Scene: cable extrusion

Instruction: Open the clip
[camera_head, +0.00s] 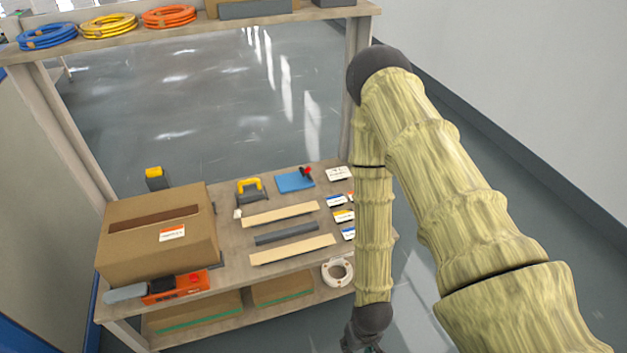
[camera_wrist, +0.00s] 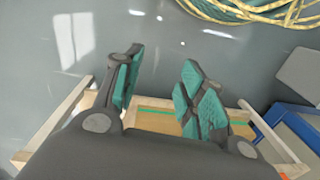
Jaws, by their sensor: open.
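My gripper (camera_wrist: 162,62) is open and empty in the wrist view, its two green-padded fingers apart over grey floor and a low wooden shelf. In the head view my gripper (camera_head: 372,348) hangs at the bottom edge, right of the workbench (camera_head: 290,225), mostly cut off. A small red and black clamp-like piece (camera_head: 306,173) is on a blue plate (camera_head: 290,183) at the back of the bench; it may be the clip, but I cannot tell whether it is open. My gripper is apart from it.
A cardboard box (camera_head: 150,250) and an orange tool (camera_head: 178,287) occupy the bench's left side. Wooden strips (camera_head: 292,249), a yellow-handled tool (camera_head: 250,190) and a white ring (camera_head: 338,271) lie nearby. Coiled cables (camera_head: 108,25) sit on the upper shelf. Yellow-green cable (camera_wrist: 250,10) shows in the wrist view.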

